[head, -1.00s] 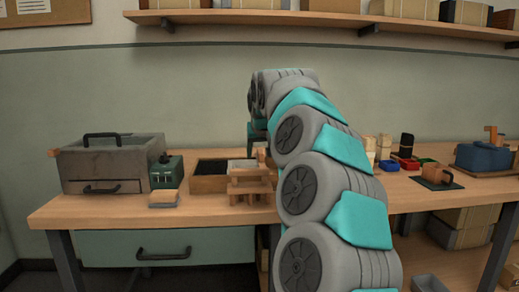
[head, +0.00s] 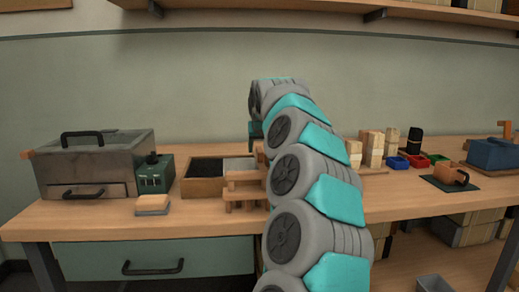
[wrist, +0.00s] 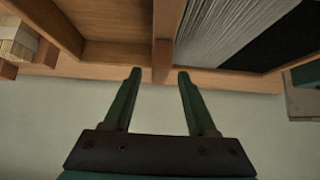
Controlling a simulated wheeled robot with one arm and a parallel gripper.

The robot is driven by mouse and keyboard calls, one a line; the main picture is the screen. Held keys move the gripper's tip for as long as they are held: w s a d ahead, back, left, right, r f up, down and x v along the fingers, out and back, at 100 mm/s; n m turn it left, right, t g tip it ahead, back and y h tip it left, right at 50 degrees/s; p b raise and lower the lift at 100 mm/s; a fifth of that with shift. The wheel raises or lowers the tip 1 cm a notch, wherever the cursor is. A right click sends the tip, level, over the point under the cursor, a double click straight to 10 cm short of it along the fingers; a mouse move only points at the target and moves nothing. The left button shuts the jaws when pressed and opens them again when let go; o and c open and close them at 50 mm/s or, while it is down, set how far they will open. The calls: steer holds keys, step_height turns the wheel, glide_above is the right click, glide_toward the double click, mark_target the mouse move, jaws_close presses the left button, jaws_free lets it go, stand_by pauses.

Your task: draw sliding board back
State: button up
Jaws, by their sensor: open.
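A wooden tray (head: 203,188) stands on the bench left of my arm, with a dark black fill and a pale grey panel (head: 238,165) at its right part. In the wrist view the grey panel (wrist: 222,32) looks finely ribbed and lies beside the black fill (wrist: 283,42). I cannot tell for sure which part is the sliding board. My gripper (wrist: 159,75) is open and empty, its fingertips at the tray's edge on either side of the end of a wooden divider (wrist: 166,45). In the head view my arm hides most of the gripper.
A small wooden stand (head: 243,187) is in front of the tray. A green device (head: 153,175) and a grey metal box (head: 85,165) stand to the left, with a small block (head: 152,204) in front. Wooden blocks (head: 375,148) and small coloured bins (head: 398,163) are on the right.

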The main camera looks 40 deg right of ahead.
steer(key=shift+x, duration=1.1)
jaws_close()
stand_by(0.6)
